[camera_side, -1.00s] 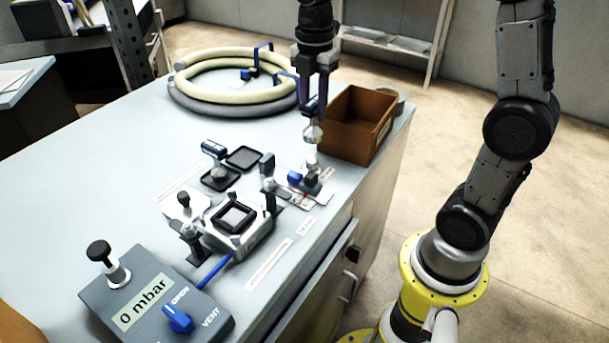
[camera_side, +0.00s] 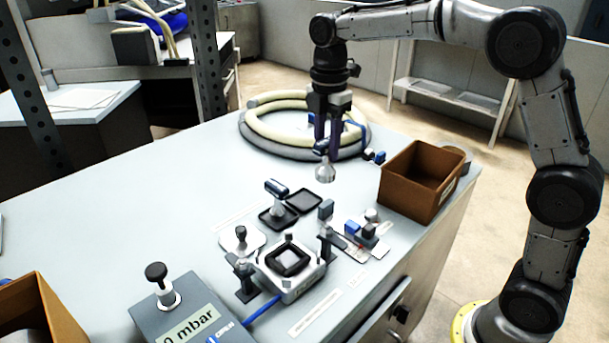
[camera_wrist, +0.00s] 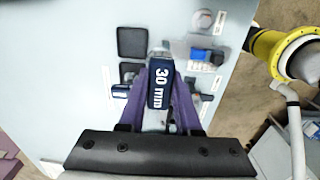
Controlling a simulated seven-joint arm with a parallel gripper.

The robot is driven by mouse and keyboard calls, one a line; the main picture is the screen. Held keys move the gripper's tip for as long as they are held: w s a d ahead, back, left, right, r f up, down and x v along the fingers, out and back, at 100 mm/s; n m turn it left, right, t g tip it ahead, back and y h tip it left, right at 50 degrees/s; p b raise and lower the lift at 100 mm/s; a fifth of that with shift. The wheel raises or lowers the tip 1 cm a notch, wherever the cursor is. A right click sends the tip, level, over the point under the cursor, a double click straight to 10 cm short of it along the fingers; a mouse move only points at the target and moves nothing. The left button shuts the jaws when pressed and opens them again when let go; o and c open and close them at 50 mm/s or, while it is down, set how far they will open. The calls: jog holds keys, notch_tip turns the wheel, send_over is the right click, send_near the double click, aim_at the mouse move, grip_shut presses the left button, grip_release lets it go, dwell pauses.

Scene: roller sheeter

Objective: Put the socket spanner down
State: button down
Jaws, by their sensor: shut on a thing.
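My gripper (camera_side: 326,146) is shut on the socket spanner, holding it upright above the table. The spanner's silver socket (camera_side: 325,172) hangs below the fingers, clear of the table. Its dark blue handle (camera_wrist: 160,88), marked "30 mm", lies between the purple fingers in the wrist view. An empty black square pad (camera_side: 304,201) lies below and to the left of the spanner in the side view; it also shows in the wrist view (camera_wrist: 132,42).
A brown open box (camera_side: 423,182) stands at the table's right edge. A coiled hose (camera_side: 262,130) lies at the back. A clamping fixture (camera_side: 290,262), a small block with blue parts (camera_side: 362,234) and a grey gauge box (camera_side: 190,320) stand in front.

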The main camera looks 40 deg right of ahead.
jog(key=shift+w+f, duration=1.1)
jog(key=shift+f, duration=0.5)
jog(key=shift+w+f, duration=1.05)
jog(key=shift+f, duration=0.55)
jog(key=shift+w+f, duration=1.1)
jog(key=shift+f, duration=0.5)
jog(key=shift+f, duration=0.15)
jog(key=c, duration=0.6)
grip_release()
